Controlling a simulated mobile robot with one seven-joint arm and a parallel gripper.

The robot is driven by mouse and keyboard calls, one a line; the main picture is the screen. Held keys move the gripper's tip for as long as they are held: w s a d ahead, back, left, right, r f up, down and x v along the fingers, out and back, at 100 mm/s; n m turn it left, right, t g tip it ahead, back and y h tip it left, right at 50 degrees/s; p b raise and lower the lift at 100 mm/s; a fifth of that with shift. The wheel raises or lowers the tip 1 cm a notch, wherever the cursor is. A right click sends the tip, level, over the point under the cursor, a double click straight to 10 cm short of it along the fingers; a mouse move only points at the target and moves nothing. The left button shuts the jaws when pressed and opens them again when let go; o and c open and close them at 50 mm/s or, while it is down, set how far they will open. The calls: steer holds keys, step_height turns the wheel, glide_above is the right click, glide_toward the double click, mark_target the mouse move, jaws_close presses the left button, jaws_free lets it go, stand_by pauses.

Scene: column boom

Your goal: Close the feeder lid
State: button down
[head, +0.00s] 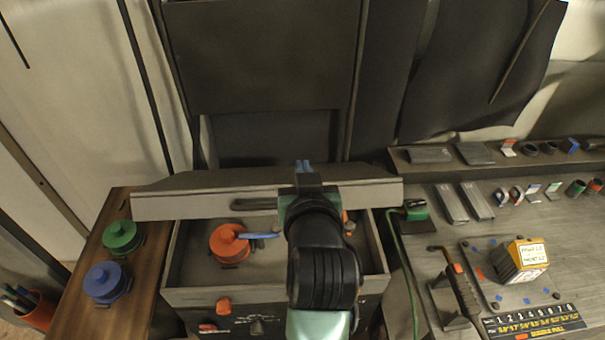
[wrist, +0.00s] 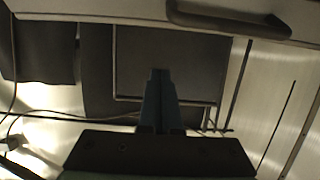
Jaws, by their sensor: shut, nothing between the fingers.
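The feeder lid (head: 180,205) is a wide grey panel with a dark bar handle (head: 255,204). It stands raised along the back of the open feeder box (head: 190,297); its exact tilt is hard to tell. Inside the box an orange-red spool (head: 230,243) with a blue strand shows. My gripper (head: 303,168) is shut and empty, and its blue fingertips show past the lid's upper edge, right of the handle. In the wrist view the gripper (wrist: 159,72) points toward the dark back panels, and the lid (wrist: 110,14) with its handle (wrist: 228,22) crosses the top. I cannot tell if they touch.
A green spool (head: 122,237) and a blue spool (head: 106,282) stand on the wooden shelf at left. At right, a grey bench holds a yellow box (head: 519,262), a black tool stand and several small parts. Dark panels stand behind the lid.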

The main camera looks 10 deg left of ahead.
mark_target(271, 188)
steer(key=p+x, duration=0.1)
steer(key=x, duration=0.3)
steer(key=shift+r, duration=0.1)
steer(key=f, duration=0.1)
steer(key=s+f+p, duration=0.1)
steer(key=shift+d+f, duration=0.15)
steer(key=shift+f, duration=0.1)
steer(key=shift+s+d+f+p, duration=0.1)
steer(key=shift+s+f+p, duration=0.3)
steer(key=shift+f, duration=0.15)
